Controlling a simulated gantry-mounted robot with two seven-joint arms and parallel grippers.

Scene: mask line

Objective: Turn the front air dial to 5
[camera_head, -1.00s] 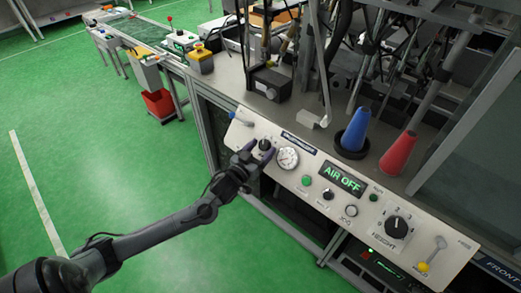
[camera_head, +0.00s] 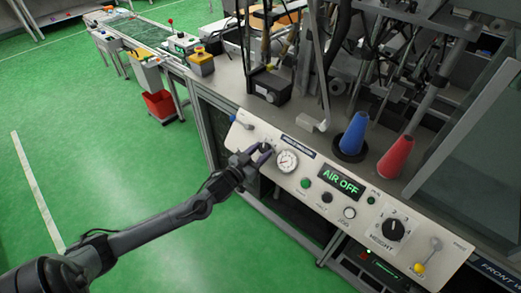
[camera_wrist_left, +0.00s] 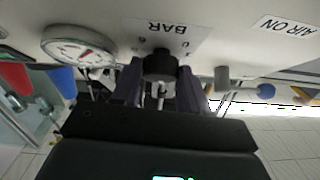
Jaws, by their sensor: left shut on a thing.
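The front air dial (camera_head: 265,147) is a small black knob on the white control panel (camera_head: 298,207), just left of the round pressure gauge (camera_head: 287,161). My left gripper (camera_head: 257,154) is at the dial in the head view, its dark fingers around it. In the left wrist view the black dial (camera_wrist_left: 160,66) sits between the two fingers of my left gripper (camera_wrist_left: 161,88), under a "BAR" label that appears upside down. The gripper is shut on the dial. The dial's setting is too small and covered to read. My right gripper is out of view.
The panel's green display (camera_head: 340,179) reads "AIR OFF". A blue lever (camera_head: 238,121) is left of the dial. Blue (camera_head: 355,132) and red (camera_head: 397,156) cones stand behind the panel.

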